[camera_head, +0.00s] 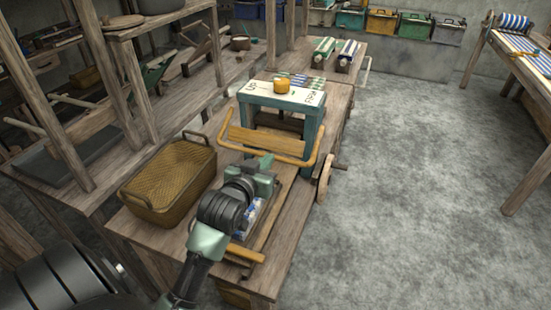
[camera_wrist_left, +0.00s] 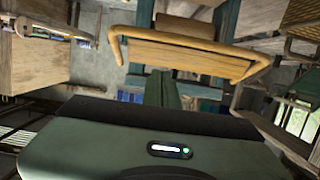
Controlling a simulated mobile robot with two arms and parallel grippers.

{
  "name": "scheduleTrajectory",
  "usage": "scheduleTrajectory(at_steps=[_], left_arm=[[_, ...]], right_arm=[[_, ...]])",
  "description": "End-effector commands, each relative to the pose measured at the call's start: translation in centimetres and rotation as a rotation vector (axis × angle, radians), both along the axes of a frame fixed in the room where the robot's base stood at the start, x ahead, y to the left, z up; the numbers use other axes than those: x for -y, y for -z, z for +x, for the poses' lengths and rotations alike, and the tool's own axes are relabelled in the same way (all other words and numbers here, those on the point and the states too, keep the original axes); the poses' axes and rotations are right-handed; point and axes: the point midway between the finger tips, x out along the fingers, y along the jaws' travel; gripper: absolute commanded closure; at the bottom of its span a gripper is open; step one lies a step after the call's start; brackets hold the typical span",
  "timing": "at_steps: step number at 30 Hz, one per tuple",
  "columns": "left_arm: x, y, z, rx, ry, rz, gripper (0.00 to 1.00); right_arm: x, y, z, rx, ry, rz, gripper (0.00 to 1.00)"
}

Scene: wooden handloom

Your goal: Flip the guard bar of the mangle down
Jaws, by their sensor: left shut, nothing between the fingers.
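The mangle (camera_head: 309,121) is a teal frame with a white lettered top and stands on a wooden bench. Its guard bar (camera_head: 273,158) is a rounded orange-brown rod with bent ends, at the mangle's near side, in front of a flat wooden board (camera_head: 265,140). The guard bar also spans the upper middle of the left wrist view (camera_wrist_left: 190,59). My left gripper (camera_head: 266,168) is shut and empty, just on the near side of the bar. Its shut fingers (camera_wrist_left: 162,88) point toward the bar; whether they touch it is unclear. My right gripper is out of view.
A woven basket (camera_head: 172,180) stands left of my left gripper on the bench. A wooden handwheel (camera_head: 325,178) projects at the mangle's right side. An orange knob (camera_head: 282,86) sits on the mangle's top. The grey floor (camera_head: 420,180) at right is clear.

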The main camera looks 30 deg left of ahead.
Motion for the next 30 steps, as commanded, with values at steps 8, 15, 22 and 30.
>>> scheduleTrajectory(at_steps=[8,15,22,30], left_arm=[[-1.2,2.2,4.8,-0.006,0.0,0.0,1.0],[-1.4,4.3,6.0,-0.002,0.001,0.001,1.0],[-1.4,4.7,6.2,-0.001,0.001,0.001,1.0],[-1.9,5.2,6.1,0.007,0.001,0.006,1.0]], right_arm=[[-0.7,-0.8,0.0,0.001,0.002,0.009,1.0],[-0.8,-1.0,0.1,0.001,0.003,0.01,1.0],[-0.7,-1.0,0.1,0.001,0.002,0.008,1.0],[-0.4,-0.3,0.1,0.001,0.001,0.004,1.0]])
